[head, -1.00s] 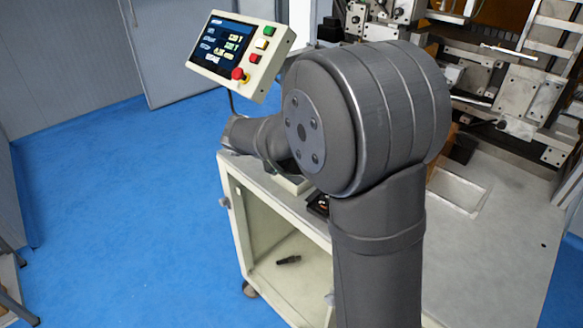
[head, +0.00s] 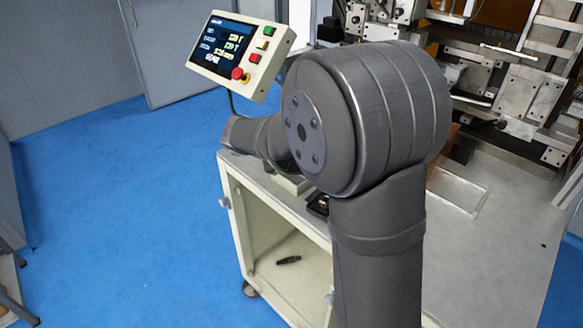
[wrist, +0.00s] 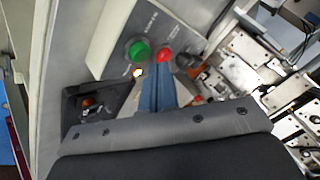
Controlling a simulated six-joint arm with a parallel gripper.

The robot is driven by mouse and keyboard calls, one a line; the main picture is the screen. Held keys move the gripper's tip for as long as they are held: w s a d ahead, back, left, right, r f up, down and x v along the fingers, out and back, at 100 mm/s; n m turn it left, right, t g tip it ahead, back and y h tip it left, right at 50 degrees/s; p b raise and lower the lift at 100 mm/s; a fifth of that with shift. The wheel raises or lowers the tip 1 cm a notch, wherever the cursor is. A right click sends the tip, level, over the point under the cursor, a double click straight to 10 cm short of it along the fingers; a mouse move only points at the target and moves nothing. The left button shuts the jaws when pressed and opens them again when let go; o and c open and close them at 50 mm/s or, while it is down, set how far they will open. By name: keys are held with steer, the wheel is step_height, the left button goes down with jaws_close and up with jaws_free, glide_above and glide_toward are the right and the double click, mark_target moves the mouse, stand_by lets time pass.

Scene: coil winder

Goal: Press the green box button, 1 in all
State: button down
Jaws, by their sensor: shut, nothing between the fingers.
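My gripper (wrist: 158,68) points at this face. Its blue-grey fingers are together with nothing between them. Their tips are just below the red button, and the green button is up and to their left. I cannot tell whether the tips touch anything. In the head view my arm hides the gripper and this box face.
A tilted control panel (head: 209,75) with a screen carries its own green button (head: 269,30), a yellow one and red ones. A pale cabinet (head: 232,207) stands below my arm. A black tray (wrist: 75,105) lies left of the fingers. Metal machine parts (wrist: 255,80) crowd the right.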

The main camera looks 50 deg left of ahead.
stand_by(0.8)
steer(key=shift+f, duration=0.45)
